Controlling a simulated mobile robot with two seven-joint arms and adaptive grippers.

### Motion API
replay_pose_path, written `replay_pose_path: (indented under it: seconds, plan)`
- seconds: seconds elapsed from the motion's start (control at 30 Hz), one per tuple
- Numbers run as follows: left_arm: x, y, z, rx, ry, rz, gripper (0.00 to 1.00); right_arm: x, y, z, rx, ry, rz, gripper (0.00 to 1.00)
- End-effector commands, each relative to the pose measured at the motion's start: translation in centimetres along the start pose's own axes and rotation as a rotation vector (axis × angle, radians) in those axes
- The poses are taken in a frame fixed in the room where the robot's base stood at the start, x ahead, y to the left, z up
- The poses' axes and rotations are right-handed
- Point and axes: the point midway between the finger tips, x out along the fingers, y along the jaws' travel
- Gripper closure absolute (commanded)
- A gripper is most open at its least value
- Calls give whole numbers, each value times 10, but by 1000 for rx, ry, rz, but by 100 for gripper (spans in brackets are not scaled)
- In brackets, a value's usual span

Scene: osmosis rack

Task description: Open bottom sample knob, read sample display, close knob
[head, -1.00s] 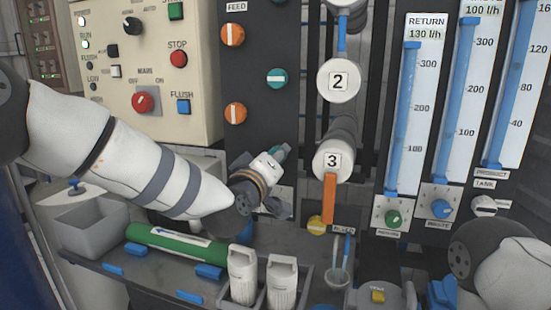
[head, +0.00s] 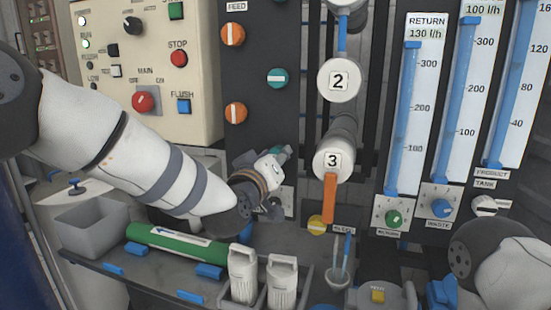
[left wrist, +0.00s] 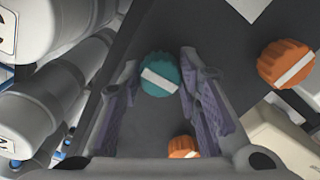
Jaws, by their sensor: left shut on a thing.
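A teal knob (left wrist: 160,75) with a white bar sits between the two fingers of my left gripper (left wrist: 158,88) in the left wrist view. The bar is tilted, and the fingers are shut on the knob. In the head view my left gripper (head: 282,158) is at the lower part of the dark valve panel, and its body covers most of this bottom knob (head: 277,150). Another teal knob (head: 277,78) is higher on the panel, its bar level. I cannot make out a sample display. My right gripper is not in view.
Orange knobs (head: 232,34) (head: 235,112) are on the panel's left side. A white pipe end marked 3 (head: 333,160) with an orange handle (head: 330,198) stands close right of my gripper. White bottles (head: 243,275) and a green cylinder (head: 178,242) are on the bench below.

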Motion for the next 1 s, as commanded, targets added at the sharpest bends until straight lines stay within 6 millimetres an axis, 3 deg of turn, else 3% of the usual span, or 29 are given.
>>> replay_pose_path:
  seconds: [0.03, 0.07, 0.13, 0.47, 0.57, 0.8, 1.0]
  plan:
    - [0, 1, -2, 2, 4, 2, 97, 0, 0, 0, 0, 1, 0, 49]
    - [0, 1, -2, 2, 4, 2, 62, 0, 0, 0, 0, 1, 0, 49]
    - [0, 1, -2, 1, 4, 1, 49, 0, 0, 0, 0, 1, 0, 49]
    - [-4, 0, 0, 0, 0, 0, 49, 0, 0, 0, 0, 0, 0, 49]
    - [-20, 0, -1, -1, 0, 0, 49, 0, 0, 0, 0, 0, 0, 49]
    - [-85, 0, -1, -1, 0, 0, 49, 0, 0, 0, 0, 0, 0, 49]
    - [-116, 0, -1, 0, 1, 1, 49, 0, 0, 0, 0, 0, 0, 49]
